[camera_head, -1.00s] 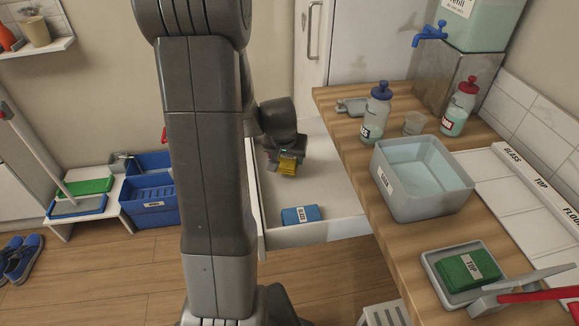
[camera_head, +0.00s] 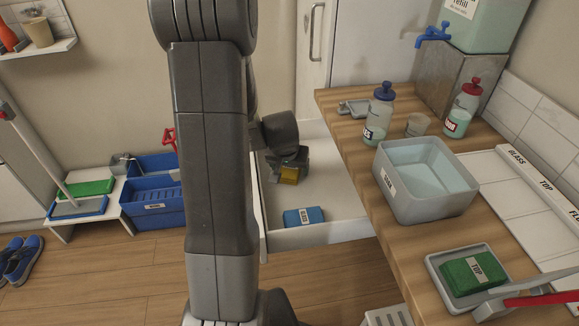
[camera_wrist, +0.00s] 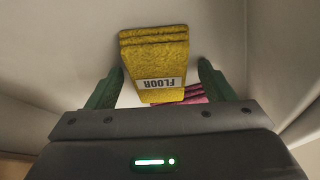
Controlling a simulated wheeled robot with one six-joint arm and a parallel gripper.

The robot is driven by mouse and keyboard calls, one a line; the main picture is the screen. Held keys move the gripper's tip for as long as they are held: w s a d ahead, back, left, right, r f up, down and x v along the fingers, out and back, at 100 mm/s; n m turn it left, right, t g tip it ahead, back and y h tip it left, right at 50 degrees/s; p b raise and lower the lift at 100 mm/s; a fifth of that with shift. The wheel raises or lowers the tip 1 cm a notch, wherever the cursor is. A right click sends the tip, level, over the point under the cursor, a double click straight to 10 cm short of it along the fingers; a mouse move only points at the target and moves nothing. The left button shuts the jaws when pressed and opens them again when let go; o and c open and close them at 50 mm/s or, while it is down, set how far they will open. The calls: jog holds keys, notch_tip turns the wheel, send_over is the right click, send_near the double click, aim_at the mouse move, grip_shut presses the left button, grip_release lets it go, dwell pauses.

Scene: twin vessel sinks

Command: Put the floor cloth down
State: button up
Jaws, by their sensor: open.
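The yellow floor cloth (camera_head: 289,175), a folded block with a FLOOR label (camera_wrist: 160,83), is inside the open white drawer (camera_head: 335,232). My gripper (camera_head: 288,160) is over it in the drawer. In the wrist view my gripper (camera_wrist: 161,72) is open, with one green finger on each side of the cloth (camera_wrist: 155,50) and a gap beside each. A pink folded thing (camera_wrist: 185,95) shows partly behind the cloth's labelled edge. Whether the cloth rests flat on the drawer floor is hard to tell.
A blue cloth (camera_head: 304,217) lies at the drawer's front. The wooden counter (camera_head: 395,235) borders the drawer at right, with a grey basin (camera_head: 425,205) and a green TOP cloth (camera_head: 475,272) in a tray. Blue crates (camera_head: 157,213) stand at left.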

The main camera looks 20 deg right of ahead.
jog(key=shift+r, duration=0.55)
jog(key=p+v, duration=0.2)
jog(key=v, duration=0.9)
jog(key=shift+s, duration=0.1)
